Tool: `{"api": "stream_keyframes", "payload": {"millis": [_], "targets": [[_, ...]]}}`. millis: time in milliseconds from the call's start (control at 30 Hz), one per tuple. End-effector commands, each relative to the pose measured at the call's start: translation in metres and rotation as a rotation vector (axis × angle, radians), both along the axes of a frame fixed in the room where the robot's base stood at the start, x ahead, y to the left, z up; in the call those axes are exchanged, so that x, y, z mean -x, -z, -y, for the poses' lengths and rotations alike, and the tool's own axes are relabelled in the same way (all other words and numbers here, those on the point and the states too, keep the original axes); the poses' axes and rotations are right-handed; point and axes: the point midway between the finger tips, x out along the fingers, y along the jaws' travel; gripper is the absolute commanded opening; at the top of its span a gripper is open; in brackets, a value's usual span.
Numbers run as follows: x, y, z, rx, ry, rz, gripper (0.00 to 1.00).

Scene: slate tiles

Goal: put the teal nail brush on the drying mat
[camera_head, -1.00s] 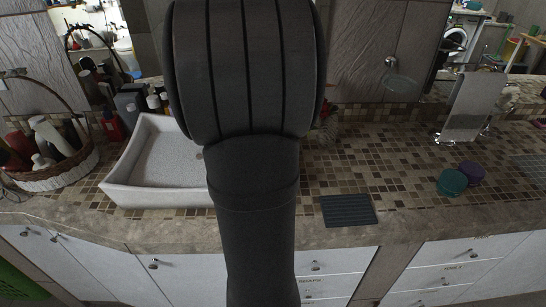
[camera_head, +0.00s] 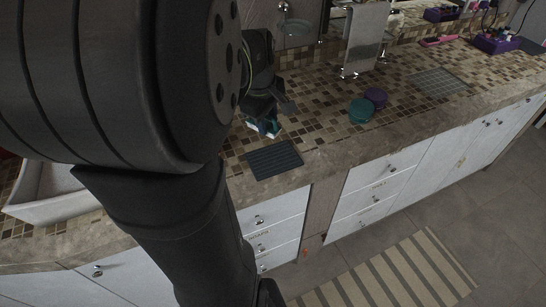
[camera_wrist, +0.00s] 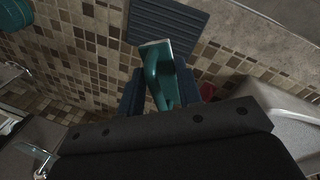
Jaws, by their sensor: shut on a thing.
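The teal nail brush (camera_wrist: 157,62) is between the two fingers of my gripper (camera_wrist: 160,90) in the wrist view, and my gripper is shut on it. In the head view my gripper (camera_head: 263,122) shows just behind the drying mat, with a bit of the teal brush (camera_head: 271,128) visible. The drying mat (camera_head: 273,160) is a dark, ribbed rectangle near the counter's front edge. In the wrist view the brush's far end overlaps the mat (camera_wrist: 172,22) in the picture. I cannot tell how high the brush is above the counter.
A white basin (camera_head: 55,190) is at left, partly hidden by my arm. A towel stand (camera_head: 364,40) is behind. The tiled counter around the mat is clear.

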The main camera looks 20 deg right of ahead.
Motion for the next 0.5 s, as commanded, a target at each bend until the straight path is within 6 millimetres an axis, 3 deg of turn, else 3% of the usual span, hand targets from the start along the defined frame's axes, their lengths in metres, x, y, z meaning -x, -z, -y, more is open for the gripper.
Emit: {"api": "stream_keyframes", "payload": {"millis": [200,500], "targets": [[0.056,0.004,0.045,0.003,0.079,0.001,0.06],[0.104,0.008,0.072,0.006,0.136,0.003,0.06]]}}
